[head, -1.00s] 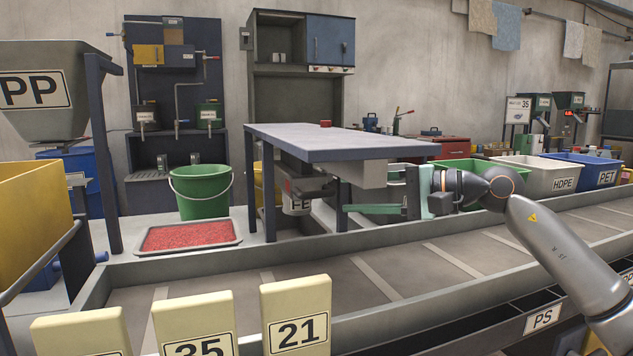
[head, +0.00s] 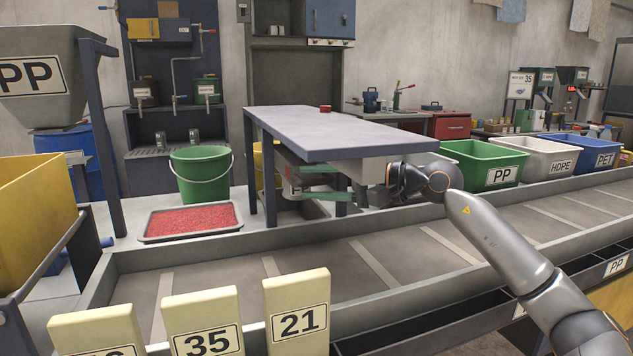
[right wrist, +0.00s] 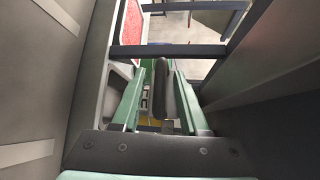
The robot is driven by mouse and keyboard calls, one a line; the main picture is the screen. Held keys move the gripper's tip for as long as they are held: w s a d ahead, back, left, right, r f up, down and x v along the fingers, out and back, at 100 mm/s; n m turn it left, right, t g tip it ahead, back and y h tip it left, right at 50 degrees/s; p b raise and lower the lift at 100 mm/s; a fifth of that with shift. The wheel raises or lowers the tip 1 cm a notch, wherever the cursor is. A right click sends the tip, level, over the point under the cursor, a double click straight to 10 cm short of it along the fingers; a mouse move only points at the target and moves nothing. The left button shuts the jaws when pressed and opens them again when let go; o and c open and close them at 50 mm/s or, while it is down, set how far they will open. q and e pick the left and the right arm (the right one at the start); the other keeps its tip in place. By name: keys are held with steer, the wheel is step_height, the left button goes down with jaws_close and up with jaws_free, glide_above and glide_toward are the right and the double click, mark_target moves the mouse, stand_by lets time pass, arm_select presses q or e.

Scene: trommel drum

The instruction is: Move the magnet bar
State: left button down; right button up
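My right gripper (head: 303,183) is under the blue-grey table (head: 335,133), its green fingers pointing left and spread apart. In the right wrist view, a dark rounded bar (right wrist: 162,88) lies lengthwise between the open fingers (right wrist: 158,90). It looks like the magnet bar or its handle; the fingers are on both sides, with visible gaps. In the head view the fingers overlap a grey unit under the table, and the bar cannot be made out clearly. The FE bucket there is mostly hidden. My left gripper is not in view.
The conveyor trough (head: 330,270) runs along the front, with cream number plates (head: 298,320) at its near edge. A tray of red granules (head: 190,222) and a green bucket (head: 202,175) stand left of the table. A green PP bin (head: 485,165) is to the right.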

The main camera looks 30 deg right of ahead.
steer(key=c, duration=0.6)
jaws_close()
steer(key=shift+f, duration=0.2)
stand_by(0.4)
